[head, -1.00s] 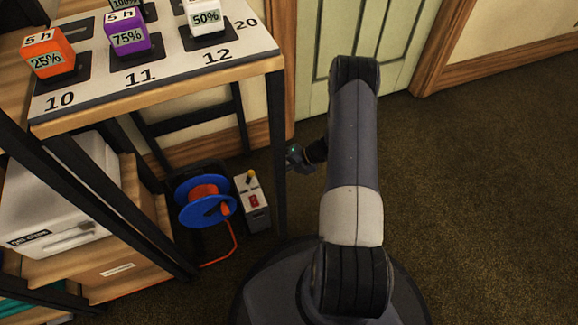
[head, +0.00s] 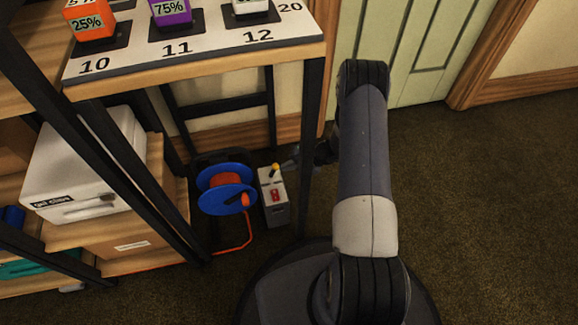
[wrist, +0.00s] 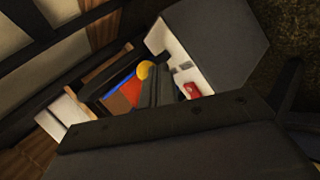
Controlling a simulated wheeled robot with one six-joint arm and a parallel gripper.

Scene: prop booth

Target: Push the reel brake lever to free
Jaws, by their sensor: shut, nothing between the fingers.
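The blue and orange cable reel (head: 226,190) stands on the floor under the shelf in the head view. Beside it on its right is a grey box (head: 275,205) with a pale top plate, a red switch (head: 275,195) and a small lever with a yellow knob (head: 275,169). My gripper (head: 291,163) is just right of the yellow knob, partly hidden behind the shelf post. In the wrist view the yellow knob (wrist: 145,70) is right beside the tips of my shut, empty gripper (wrist: 158,70). I cannot tell whether they touch.
A black shelf post (head: 311,140) stands between my arm and the box. A shelf with numbered spots and coloured blocks (head: 190,40) is above. A white box (head: 85,165) is on the lower shelf. Open carpet lies to the right.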

